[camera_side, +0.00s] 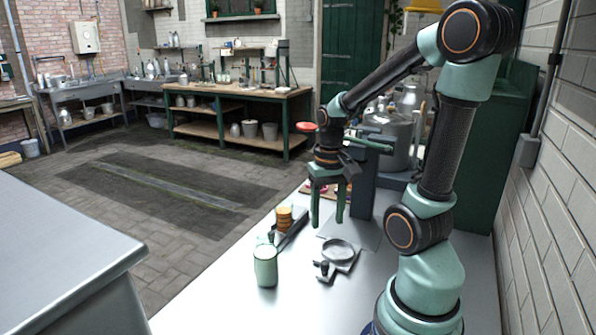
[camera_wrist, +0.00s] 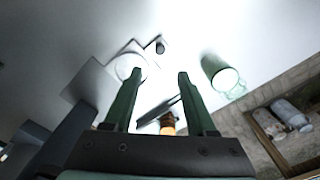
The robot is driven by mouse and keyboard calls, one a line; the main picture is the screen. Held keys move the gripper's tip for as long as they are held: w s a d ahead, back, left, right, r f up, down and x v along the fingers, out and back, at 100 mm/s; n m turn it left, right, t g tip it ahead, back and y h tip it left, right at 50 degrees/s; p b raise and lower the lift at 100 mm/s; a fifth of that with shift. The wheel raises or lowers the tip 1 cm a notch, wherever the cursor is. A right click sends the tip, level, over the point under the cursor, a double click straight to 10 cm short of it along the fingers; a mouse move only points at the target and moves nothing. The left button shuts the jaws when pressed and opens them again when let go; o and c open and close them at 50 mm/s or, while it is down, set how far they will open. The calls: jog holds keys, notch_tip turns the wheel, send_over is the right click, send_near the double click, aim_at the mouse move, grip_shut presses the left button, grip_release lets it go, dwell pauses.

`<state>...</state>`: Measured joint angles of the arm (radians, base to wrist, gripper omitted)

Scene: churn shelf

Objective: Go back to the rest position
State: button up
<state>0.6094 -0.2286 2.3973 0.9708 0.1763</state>
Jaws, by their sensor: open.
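My gripper (camera_side: 328,212) hangs over the grey worktop with its two green fingers pointing down and apart, with nothing between them. A round grey dish (camera_side: 338,250) on a small plate lies below the gripper. A stack of amber discs (camera_side: 284,218) sits to the left, on a dark rail-like holder.
A dark grey upright post (camera_side: 361,195) stands close to the right of my gripper, with a green bar across its top. A large metal churn (camera_side: 397,140) is behind it. A brick wall (camera_side: 560,200) bounds the right side. The worktop's front is mostly clear.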

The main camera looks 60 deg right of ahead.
jog(key=w+a+r+n+t, duration=0.2)
jog(key=w+a+r+n, duration=0.1)
jog(key=a, duration=0.4)
jog(key=w+a+r+n+t, duration=0.3)
jog(key=a+r+n, duration=0.3)
jog(key=a, duration=0.2)
jog(key=shift+w+a+r+t, duration=0.2)
jog(key=shift+w+a+t, duration=0.05)
jog(key=shift+t, duration=0.05)
